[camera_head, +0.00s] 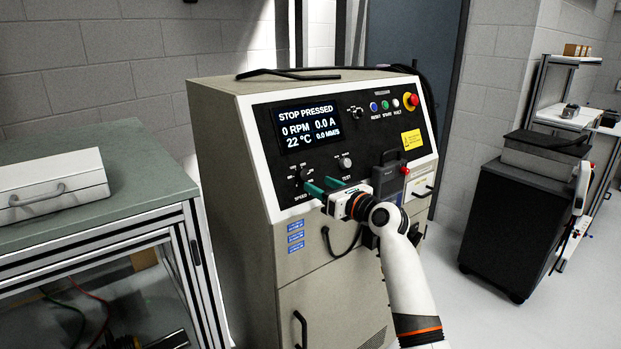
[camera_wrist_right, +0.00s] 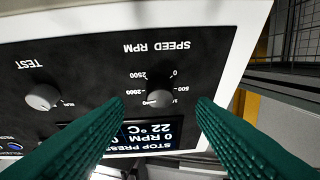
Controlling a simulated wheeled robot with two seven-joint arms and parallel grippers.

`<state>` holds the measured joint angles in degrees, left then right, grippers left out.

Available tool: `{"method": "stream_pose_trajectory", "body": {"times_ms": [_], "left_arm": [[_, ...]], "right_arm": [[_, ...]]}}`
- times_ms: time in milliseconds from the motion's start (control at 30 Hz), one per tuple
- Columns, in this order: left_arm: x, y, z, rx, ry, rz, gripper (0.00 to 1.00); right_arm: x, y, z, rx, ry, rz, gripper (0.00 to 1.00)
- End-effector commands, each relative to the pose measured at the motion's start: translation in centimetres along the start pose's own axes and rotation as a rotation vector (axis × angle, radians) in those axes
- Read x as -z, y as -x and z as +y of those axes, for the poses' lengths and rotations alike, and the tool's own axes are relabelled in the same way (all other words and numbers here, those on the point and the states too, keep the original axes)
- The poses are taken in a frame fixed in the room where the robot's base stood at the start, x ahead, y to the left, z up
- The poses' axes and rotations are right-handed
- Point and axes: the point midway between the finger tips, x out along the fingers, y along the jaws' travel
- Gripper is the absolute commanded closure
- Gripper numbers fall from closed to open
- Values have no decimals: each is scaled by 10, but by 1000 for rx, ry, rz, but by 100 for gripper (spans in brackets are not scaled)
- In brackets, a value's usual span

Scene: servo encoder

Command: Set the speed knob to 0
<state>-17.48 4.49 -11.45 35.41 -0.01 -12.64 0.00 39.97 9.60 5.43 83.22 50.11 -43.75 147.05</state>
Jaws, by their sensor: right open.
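The speed knob (camera_head: 306,174) is a small knob on the sloping black panel of the beige cabinet, below the display. In the right wrist view the speed knob (camera_wrist_right: 159,98) appears upside down under the label SPEED RPM, with a printed scale including 0, 500 and 2500. Its pointer setting is hard to read. My right gripper (camera_head: 322,185) is open, its green fingers pointing at the panel just below the knob. In the wrist view the fingers (camera_wrist_right: 160,108) lie to either side of the knob; contact is not visible. My left gripper is out of view.
The display (camera_head: 309,124) reads STOP PRESSED, 0 RPM and 0.0 A. The TEST knob (camera_head: 345,162) sits right of the speed knob. A red emergency button (camera_head: 412,99) is at the panel's upper right. A workbench (camera_head: 110,172) with a case stands left.

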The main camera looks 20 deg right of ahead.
Motion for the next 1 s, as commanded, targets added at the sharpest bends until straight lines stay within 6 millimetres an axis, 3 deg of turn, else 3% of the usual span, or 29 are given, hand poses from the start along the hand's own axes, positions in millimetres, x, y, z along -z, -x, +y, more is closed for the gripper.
{"method": "stream_pose_trajectory", "body": {"times_ms": [100, 300, 733, 1000], "left_arm": [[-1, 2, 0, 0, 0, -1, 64], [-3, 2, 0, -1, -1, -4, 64], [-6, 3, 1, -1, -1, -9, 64], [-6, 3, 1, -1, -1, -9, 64]], "right_arm": [[1, -21, 0, 0, 0, -2, 49], [0, -43, 0, -1, 1, -1, 49], [0, -50, 0, -2, 1, 0, 49], [-1, -50, 0, -2, 1, -1, 91]]}}
